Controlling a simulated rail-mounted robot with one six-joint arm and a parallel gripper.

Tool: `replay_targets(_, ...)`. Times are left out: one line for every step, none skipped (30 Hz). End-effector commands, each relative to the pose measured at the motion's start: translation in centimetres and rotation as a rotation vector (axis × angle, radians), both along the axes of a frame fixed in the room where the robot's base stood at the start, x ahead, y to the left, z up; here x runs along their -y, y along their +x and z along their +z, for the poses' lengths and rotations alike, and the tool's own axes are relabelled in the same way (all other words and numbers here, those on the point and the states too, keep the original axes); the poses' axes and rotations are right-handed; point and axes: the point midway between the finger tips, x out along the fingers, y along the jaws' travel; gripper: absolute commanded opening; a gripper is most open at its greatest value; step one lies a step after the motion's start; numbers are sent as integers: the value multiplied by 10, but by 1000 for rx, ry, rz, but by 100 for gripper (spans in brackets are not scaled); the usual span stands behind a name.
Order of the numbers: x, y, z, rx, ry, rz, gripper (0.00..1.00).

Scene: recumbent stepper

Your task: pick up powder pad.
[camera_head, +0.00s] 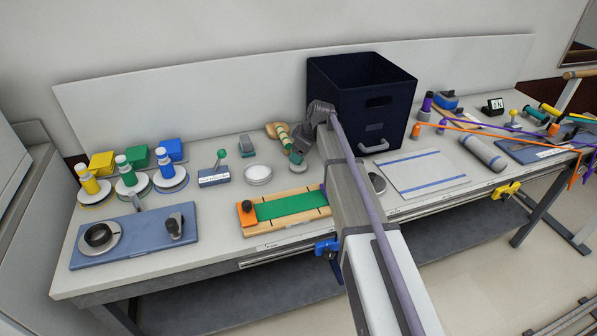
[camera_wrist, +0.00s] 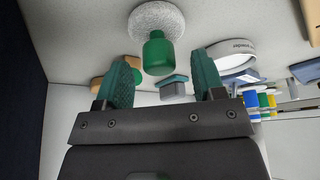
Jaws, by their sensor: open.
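The powder pad appears to be the round, white, speckled pad with a green handle (camera_wrist: 158,53) in the wrist view. Its white disc lies against the table at the top of that view, with the handle towards my gripper. In the head view its pale base (camera_head: 298,167) shows partly, close below my gripper. My gripper (camera_wrist: 164,78) is open, with its two green fingers apart. The handle appears between and beyond the fingertips, and nothing is held. In the head view my arm and wrist hide much of the area around the gripper.
A dark blue bin (camera_head: 340,95) stands close behind and right of my gripper. A white round dish (camera_head: 258,174), a grey-blue block (camera_head: 246,146) and a wooden piece (camera_head: 275,130) are nearby. A green-topped wooden board (camera_head: 290,206) lies in front.

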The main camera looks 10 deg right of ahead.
Motion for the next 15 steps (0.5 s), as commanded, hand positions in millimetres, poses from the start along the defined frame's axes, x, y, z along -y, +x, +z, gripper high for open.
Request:
replay_targets(-3, 3, -17, 0, 0, 1, 63)
replay_targets(-3, 4, -19, 0, 0, 0, 63)
replay_targets(-4, 4, -19, 0, 0, 0, 63)
replay_targets(-4, 4, -18, 0, 0, 0, 63)
replay_targets(-4, 4, -16, 0, 0, -1, 63)
replay_targets(-4, 4, -15, 0, 0, -1, 63)
replay_targets(-4, 4, -14, 0, 0, -1, 63)
replay_targets(-4, 4, -14, 0, 0, -1, 63)
replay_targets(-4, 4, -14, 0, 0, -1, 61)
replay_targets(-4, 4, -14, 0, 0, -1, 58)
replay_targets(-4, 4, -14, 0, 0, -1, 55)
replay_targets(-4, 4, -14, 0, 0, -1, 51)
replay_targets(-4, 4, -14, 0, 0, -1, 48)
replay_targets(-4, 4, -14, 0, 0, -1, 46)
replay_targets(-4, 4, -14, 0, 0, -1, 42)
